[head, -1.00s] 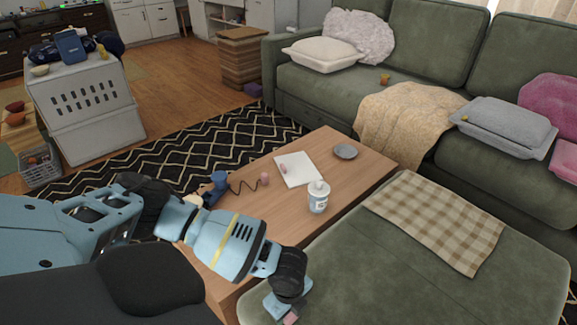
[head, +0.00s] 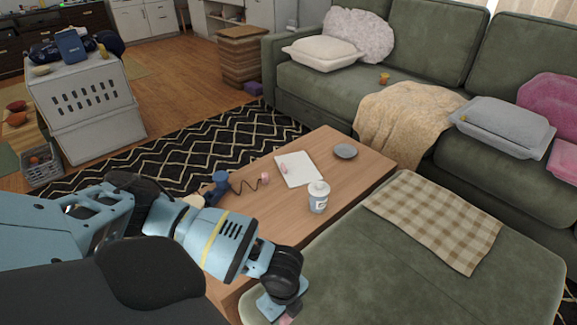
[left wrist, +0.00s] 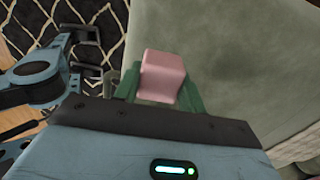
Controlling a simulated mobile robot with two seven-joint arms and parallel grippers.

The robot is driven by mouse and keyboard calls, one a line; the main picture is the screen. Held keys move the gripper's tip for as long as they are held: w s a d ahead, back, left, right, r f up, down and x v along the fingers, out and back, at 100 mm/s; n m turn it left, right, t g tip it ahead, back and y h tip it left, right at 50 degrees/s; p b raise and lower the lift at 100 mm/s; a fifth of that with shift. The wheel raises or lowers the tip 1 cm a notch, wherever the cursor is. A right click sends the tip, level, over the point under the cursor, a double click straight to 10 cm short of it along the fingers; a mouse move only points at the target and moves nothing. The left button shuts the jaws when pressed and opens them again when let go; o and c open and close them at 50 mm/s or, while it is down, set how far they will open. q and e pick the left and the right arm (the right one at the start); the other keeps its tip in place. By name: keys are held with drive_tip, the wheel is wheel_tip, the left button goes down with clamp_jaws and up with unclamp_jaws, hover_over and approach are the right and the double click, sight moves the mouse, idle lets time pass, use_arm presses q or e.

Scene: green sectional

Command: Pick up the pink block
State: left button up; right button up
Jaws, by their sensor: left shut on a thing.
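The pink block (left wrist: 162,76) sits between the green fingers of my left gripper (left wrist: 160,88) in the left wrist view. The gripper is shut on it. In the head view my left gripper (head: 279,311) is at the bottom, in front of the green ottoman's near left corner, and only a small pink part of the block (head: 285,320) shows at the frame's lower edge. The height of the block above the ottoman is hard to tell.
The green ottoman (head: 400,270) lies to the right, with a checked cloth (head: 436,221) on it. A wooden coffee table (head: 262,222) stands beside it, holding a white bottle (head: 318,196), a grey dish (head: 345,151) and a paper (head: 298,170). A green sofa (head: 425,60) is behind.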

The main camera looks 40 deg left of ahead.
use_arm(q)
drive_tip(key=s+d+r+p, duration=0.1)
drive_tip(key=s+d+p, duration=0.1)
drive_tip(key=s, duration=1.1)
drive_tip(key=shift+d+r, duration=0.2)
drive_tip(key=shift+d, duration=0.2)
